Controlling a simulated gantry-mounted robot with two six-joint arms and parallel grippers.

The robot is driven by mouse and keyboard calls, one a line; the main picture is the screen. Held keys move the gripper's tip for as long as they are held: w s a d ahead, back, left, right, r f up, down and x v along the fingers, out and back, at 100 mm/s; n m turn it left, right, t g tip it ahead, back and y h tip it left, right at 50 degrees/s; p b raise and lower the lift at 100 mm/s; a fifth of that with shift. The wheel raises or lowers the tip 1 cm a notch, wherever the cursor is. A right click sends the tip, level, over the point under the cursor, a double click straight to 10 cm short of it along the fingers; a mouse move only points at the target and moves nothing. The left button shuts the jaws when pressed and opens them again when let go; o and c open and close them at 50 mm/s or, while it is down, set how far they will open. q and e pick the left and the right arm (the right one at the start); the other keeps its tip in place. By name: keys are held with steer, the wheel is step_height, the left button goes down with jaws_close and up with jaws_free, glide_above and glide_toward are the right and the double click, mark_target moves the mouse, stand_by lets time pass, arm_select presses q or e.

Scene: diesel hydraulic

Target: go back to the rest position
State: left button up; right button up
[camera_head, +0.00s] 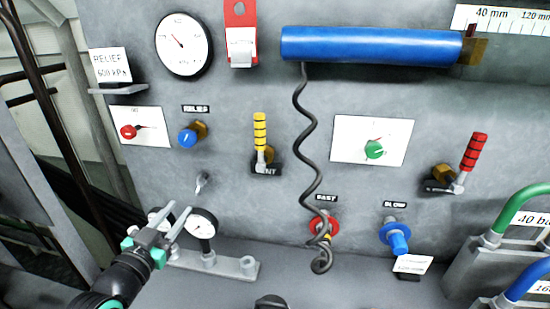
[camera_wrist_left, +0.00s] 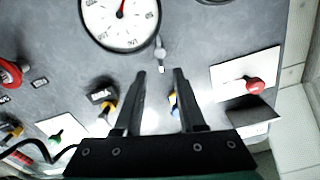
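My left gripper (camera_head: 178,208) comes in from the lower left in the head view. Its two fingers are apart, with nothing seen between them. The left wrist view also shows the gripper (camera_wrist_left: 160,72) open and empty, with a large gauge (camera_wrist_left: 120,20) beyond the fingertips. A finger partly hides the blue knob (camera_wrist_left: 173,103) there. My right gripper is not in view.
The panel carries a blue RELIEF knob (camera_head: 187,137), a yellow-handled lever (camera_head: 260,132), a red-handled lever (camera_head: 474,152), a blue cylinder (camera_head: 370,46) and a hanging coiled hose (camera_head: 308,130). Green (camera_head: 515,212) and blue (camera_head: 525,280) pipes stand at the lower right.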

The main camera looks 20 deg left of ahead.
arm_select(q)
steer(key=shift+d, duration=0.1)
steer(key=s+d+r+m+t+h+p, duration=0.1)
steer(key=d+r+m+t+h+p, duration=0.15)
steer(key=d+r, duration=0.7)
steer(key=d+r+m+t+h+p, duration=0.15)
steer(key=d+r+h+p, duration=0.35)
steer(key=r, duration=0.8)
steer(key=s+d+r+n+t+y+p, duration=0.1)
steer(key=s+d+r+n+t+p, duration=0.1)
steer(key=s+r, duration=0.4)
steer(key=s+d+r+n+t+p, duration=0.1)
steer(key=s+r, duration=0.5)
steer(key=r, duration=0.7)
steer(key=d+t+p, duration=0.1)
steer(key=d+t, duration=0.1)
steer(key=shift+s+r+n+t+y, duration=0.25)
steer(key=shift+s+n+t+y, duration=0.1)
steer(key=shift+s+n+t, duration=0.05)
steer(key=shift+y, duration=0.3)
